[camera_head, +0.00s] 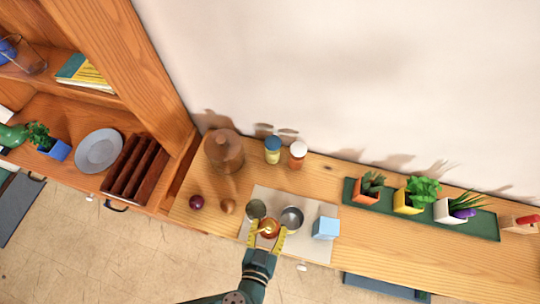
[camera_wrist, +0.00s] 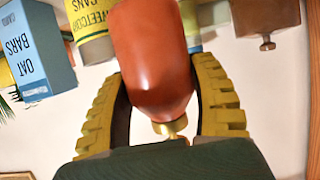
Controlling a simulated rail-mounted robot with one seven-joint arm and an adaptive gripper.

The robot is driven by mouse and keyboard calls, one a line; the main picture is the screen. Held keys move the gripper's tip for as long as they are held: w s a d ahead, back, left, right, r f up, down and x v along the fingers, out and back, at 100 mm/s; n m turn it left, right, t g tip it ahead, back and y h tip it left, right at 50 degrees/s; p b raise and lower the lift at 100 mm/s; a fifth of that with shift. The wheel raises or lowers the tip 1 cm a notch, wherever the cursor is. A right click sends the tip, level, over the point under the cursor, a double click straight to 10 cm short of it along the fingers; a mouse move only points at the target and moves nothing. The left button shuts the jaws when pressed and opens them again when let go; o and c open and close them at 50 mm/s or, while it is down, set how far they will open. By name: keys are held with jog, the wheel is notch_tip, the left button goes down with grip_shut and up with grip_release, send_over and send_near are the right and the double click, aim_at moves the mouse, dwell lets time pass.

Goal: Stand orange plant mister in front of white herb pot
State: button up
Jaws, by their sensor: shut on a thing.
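My gripper (camera_head: 267,236) is shut on the orange plant mister (camera_head: 268,228), over the pale mat near the front of the wooden counter. In the wrist view the mister's rounded orange body (camera_wrist: 155,55) is between the yellow fingers, with its brass-coloured end toward the palm. Whether its far end touches anything is hidden. The white herb pot (camera_head: 446,211) holds thin green leaves and stands at the right end of the green tray (camera_head: 486,226). A purple object (camera_head: 464,213) is at its right front side.
Two cans (camera_head: 255,208) (camera_head: 291,218) and a light blue box (camera_head: 325,228) stand close around my gripper. A yellow pot (camera_head: 407,203) and an orange pot (camera_head: 364,196) share the tray. The counter (camera_head: 385,240) in front of the tray is bare.

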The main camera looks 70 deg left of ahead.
notch_tip(320, 180, down, 7)
jog(key=shift+r+b, duration=0.2)
jog(key=shift+b, duration=0.2)
jog(key=shift+f, duration=0.2)
jog(key=o, duration=1)
jog(key=shift+c, duration=0.2)
